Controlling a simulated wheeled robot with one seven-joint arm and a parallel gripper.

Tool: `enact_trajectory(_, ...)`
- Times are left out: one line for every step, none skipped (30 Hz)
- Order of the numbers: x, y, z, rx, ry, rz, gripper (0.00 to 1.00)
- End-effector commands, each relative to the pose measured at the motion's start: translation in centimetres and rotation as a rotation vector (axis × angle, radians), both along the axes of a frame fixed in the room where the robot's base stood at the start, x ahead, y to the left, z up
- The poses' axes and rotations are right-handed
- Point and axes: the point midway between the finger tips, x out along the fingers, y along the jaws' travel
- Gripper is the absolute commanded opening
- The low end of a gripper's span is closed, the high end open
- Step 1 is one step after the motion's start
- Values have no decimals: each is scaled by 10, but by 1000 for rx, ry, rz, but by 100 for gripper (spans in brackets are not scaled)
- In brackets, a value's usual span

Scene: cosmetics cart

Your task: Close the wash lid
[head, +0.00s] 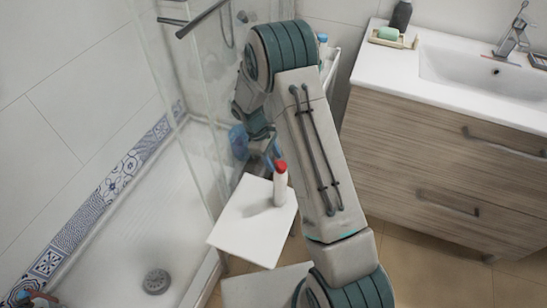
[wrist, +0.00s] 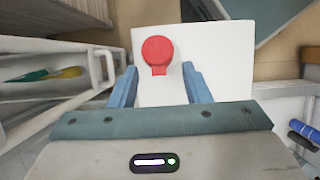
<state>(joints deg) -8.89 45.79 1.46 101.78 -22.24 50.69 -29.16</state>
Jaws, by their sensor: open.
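The wash bottle (head: 281,187) is white and stands upright on a white square top (head: 233,225) in the head view. Its red lid (head: 281,167) is at the upper end. In the wrist view the red lid (wrist: 158,47) shows from above as a round red shape with a small tab toward me; how far it is open is hard to tell. My gripper (wrist: 159,68) is open, its two blue fingers on either side of the tab and apart from it. In the head view my gripper (head: 268,150) is just behind and left of the bottle, partly hidden by my arm.
A glass shower with a white tray (head: 130,240) is at left. A wooden vanity (head: 430,170) with a sink (head: 480,70) is at right. In the wrist view, a white bin (wrist: 55,75) with green and yellow items is at left, and blue items (wrist: 305,132) are at lower right.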

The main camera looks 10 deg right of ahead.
Motion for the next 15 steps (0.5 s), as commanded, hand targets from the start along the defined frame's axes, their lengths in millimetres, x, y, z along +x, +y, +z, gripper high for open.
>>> enact_trajectory(0, 0, 0, 0, 0, 0, 43)
enact_trajectory(0, 0, 0, 0, 0, 0, 43)
enact_trajectory(0, 0, 0, 0, 0, 0, 43)
enact_trajectory(0, 0, 0, 0, 0, 0, 43)
enact_trajectory(0, 0, 0, 0, 0, 0, 43)
enact_trajectory(0, 0, 0, 0, 0, 0, 32)
enact_trajectory(0, 0, 0, 0, 0, 0, 24)
enact_trajectory(0, 0, 0, 0, 0, 0, 16)
enact_trajectory(0, 0, 0, 0, 0, 0, 4)
enact_trajectory(0, 0, 0, 0, 0, 0, 0)
enact_trajectory(0, 0, 0, 0, 0, 0, 0)
enact_trajectory(0, 0, 0, 0, 0, 0, 0)
enact_trajectory(0, 0, 0, 0, 0, 0, 0)
enact_trajectory(0, 0, 0, -1, 1, 0, 0)
enact_trajectory(0, 0, 0, -3, 2, 0, 0)
